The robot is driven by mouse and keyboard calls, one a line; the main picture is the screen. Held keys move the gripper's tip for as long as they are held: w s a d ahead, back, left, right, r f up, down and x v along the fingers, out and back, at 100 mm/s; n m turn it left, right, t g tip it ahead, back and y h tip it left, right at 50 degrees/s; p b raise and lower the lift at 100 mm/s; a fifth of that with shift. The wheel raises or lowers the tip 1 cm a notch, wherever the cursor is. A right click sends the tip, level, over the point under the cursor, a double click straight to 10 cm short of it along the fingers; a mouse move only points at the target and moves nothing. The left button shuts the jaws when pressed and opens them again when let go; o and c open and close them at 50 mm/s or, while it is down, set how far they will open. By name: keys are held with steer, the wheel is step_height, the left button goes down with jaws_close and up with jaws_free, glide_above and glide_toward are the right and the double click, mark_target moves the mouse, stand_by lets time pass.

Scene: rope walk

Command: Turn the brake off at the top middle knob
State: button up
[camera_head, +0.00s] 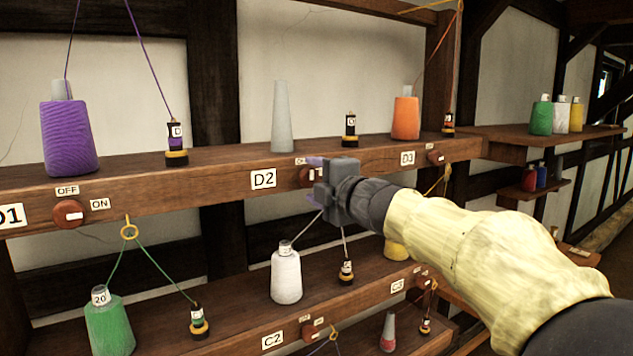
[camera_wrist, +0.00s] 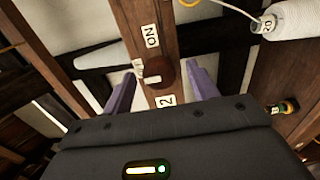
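The middle knob of the top shelf is a round red-brown knob (camera_head: 306,177) on the beam right of the D2 label (camera_head: 263,179). The knob also shows in the wrist view (camera_wrist: 163,73), with an ON label (camera_wrist: 151,36) above it and a small label (camera_wrist: 138,65) to its left. My gripper (camera_head: 316,180) is in front of the knob and hides part of it. Its purple fingers (camera_wrist: 163,88) are open, one on each side of the knob, with gaps visible. Whether they touch it is hidden. The knob's exact setting is unclear.
The D1 knob (camera_head: 68,213) is at left and the D3 knob (camera_head: 435,157) at right. A grey cone (camera_head: 282,120) stands on the shelf above.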

steer(key=shift+s, duration=0.1)
steer(key=b+v, duration=0.2)
steer(key=v, duration=1.5)
steer(key=shift+d, duration=0.2)
steer(key=w+d+f+m+g+h, duration=0.15)
steer(key=d+f+m+h, duration=0.3)
steer(key=f+m, duration=0.5)
steer(key=w+d+f+m+g+h, duration=0.1)
steer(key=w+d+f+m+h, duration=0.45)
steer(key=f, duration=0.75)
steer(key=s+a+f+m+g, duration=0.2)
steer(key=s+f+m+g, duration=0.8)
steer(key=s+f, duration=0.9)
step_height(320, 180, down, 3)
steer(key=shift+s+a, duration=0.25)
steer(key=shift+a, duration=0.1)
